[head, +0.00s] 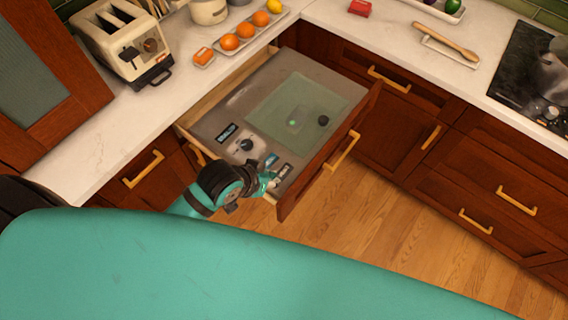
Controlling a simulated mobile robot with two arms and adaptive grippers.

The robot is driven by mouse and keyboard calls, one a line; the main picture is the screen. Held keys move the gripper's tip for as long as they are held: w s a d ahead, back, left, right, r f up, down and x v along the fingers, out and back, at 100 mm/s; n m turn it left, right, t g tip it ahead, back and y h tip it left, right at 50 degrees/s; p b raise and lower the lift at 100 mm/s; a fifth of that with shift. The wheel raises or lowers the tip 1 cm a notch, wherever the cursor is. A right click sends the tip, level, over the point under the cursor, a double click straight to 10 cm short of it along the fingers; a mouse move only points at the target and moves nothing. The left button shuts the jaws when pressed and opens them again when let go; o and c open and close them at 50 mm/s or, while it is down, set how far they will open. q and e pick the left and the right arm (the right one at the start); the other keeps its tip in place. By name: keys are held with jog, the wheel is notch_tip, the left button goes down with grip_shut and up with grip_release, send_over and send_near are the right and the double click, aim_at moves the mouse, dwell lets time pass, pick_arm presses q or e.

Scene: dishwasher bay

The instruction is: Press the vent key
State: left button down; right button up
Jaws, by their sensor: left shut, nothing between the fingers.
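An open drawer holds a grey appliance panel (216,115) with a translucent greenish lid area (288,97). Along its near side are a dark display (227,132), a black knob (246,145), a small blue key (271,160) and another small labelled key (284,170). The labels are too small to read, so I cannot tell which key is the vent key. My left gripper (268,182) is shut and empty, at the panel's near edge just below the small keys. I cannot tell whether it touches one. My right gripper is not in view.
The wooden drawer front (330,150) with its brass handle (341,152) stands out to the right of the gripper. On the counter are a toaster (125,40), several oranges and a wooden spoon (445,42). A black cooktop (520,80) is at the right.

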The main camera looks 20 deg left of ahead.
pick_arm(q)
jog(key=w+d+r+h, duration=0.2)
jog(key=w+r, duration=0.1)
jog(key=w, duration=0.1)
jog(key=n+t, duration=0.1)
jog(key=n, duration=0.2)
send_over(282, 169)
jog(key=shift+h, duration=0.4)
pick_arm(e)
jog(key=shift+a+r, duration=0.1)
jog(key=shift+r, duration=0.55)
pick_arm(q)
jog(key=shift+f, duration=0.1)
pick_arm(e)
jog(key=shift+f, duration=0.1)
pick_arm(q)
notch_tip(282, 169, down, 7)
jog(key=b, duration=0.7)
jog(key=shift+r+b, duration=0.2)
jog(key=shift+b, duration=0.15)
jog(key=shift+f+b, duration=0.35)
jog(key=shift+f, duration=0.65)
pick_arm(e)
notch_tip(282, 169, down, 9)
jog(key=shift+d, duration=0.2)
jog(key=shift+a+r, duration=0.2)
